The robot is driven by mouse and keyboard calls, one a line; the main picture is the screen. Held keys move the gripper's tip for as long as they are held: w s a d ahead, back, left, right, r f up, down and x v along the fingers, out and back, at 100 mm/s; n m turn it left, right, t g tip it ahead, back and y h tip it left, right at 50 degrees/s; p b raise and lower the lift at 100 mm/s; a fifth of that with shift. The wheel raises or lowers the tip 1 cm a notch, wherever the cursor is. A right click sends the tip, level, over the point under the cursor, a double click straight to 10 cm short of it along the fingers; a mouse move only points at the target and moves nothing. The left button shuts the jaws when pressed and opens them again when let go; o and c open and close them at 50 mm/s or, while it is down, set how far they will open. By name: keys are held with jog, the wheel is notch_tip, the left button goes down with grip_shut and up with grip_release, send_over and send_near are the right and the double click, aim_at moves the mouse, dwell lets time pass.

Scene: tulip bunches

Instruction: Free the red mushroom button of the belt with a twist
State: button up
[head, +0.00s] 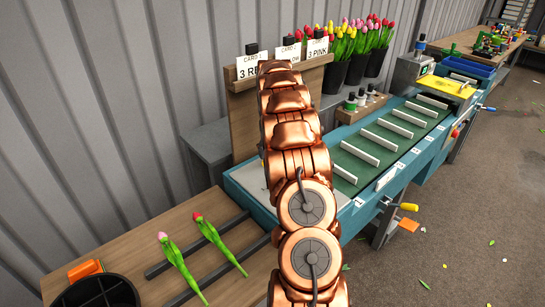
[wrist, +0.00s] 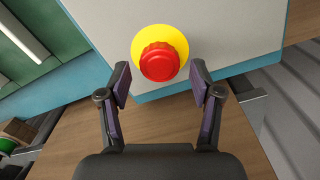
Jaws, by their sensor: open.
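The red mushroom button (wrist: 159,63) sits on a round yellow plate (wrist: 178,35) on a light grey panel in the wrist view. My gripper (wrist: 161,82) is open, its two dark fingers apart below and either side of the button. The fingertips look close to the button's left and right, but I cannot tell whether they are level with it. Nothing is between the fingers. In the head view my copper arm hides the button and the gripper. The belt (head: 383,143) is green with white slats, in a teal frame.
Two tulips (head: 180,265) lie across dark rails on the wooden table (head: 133,240) at front left. Tulip buckets (head: 357,68) stand behind the belt. A card board (head: 242,110) stands behind my arm. The floor at right is mostly clear, with scattered leaves.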

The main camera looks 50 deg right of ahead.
jog(key=shift+r+p, duration=0.35)
jog(key=shift+r, duration=2.05)
jog(key=shift+a+r, duration=0.2)
jog(key=shift+a, duration=0.05)
jog(key=s+a+r+n, duration=0.1)
jog(key=s+a+r, duration=0.2)
jog(key=a, duration=0.6)
jog(key=s+a+r, duration=0.3)
jog(key=a, duration=0.6)
jog(key=s+a+r+n, duration=0.1)
jog(key=s+a+r, duration=0.2)
jog(key=a, duration=0.6)
jog(key=s+a+f+n+g, duration=0.1)
jog(key=s+a+f, duration=0.1)
jog(key=s+a, duration=0.6)
jog(key=s+a+f+n, duration=0.2)
jog(key=s+a, duration=0.7)
jog(key=s, duration=0.7)
jog(key=shift+s+g, duration=0.4)
